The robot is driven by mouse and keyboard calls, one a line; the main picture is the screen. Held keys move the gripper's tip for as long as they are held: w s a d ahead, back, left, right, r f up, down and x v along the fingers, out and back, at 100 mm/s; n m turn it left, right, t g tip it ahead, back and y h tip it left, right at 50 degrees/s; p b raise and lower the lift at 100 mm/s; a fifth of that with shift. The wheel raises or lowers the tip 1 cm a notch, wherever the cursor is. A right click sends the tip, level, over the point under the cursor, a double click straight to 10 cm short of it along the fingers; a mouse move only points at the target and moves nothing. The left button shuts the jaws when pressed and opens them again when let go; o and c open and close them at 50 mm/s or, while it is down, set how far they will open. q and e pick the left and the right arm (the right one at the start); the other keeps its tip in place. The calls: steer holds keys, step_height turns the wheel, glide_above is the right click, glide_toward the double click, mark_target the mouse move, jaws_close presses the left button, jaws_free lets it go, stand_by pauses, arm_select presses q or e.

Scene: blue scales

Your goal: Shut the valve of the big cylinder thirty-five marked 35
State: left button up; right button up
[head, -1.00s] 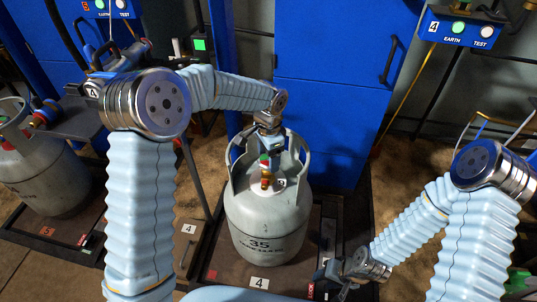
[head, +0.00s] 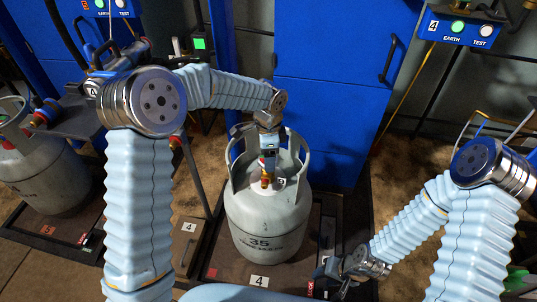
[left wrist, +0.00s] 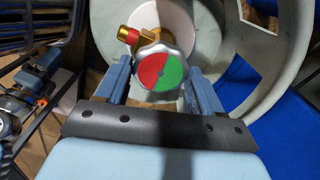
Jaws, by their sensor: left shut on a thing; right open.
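The big grey cylinder marked 35 (head: 265,222) stands upright on a dark scale platform, in the middle of the head view. Its valve, a round knob with a red and green face (left wrist: 160,73) and a brass outlet with a red part, sits inside the collar. My left gripper (left wrist: 158,80) reaches down into the collar from above and is shut on the knob, one blue finger on each side. In the head view the gripper (head: 267,150) hides part of the valve. My right gripper (head: 335,276) is open and empty, low beside the platform, right of the cylinder.
The cylinder's collar (head: 302,160) rises around the valve. A blue cabinet (head: 335,120) stands close behind. Another grey cylinder (head: 45,175) stands on a scale at the left. A control box marked 4 (head: 460,28) hangs at the upper right.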

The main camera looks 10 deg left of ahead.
arm_select(q)
steer(key=o, duration=1)
steer(key=shift+o, duration=0.2)
step_height(320, 180, up, 14)
steer(key=shift+f, duration=0.15)
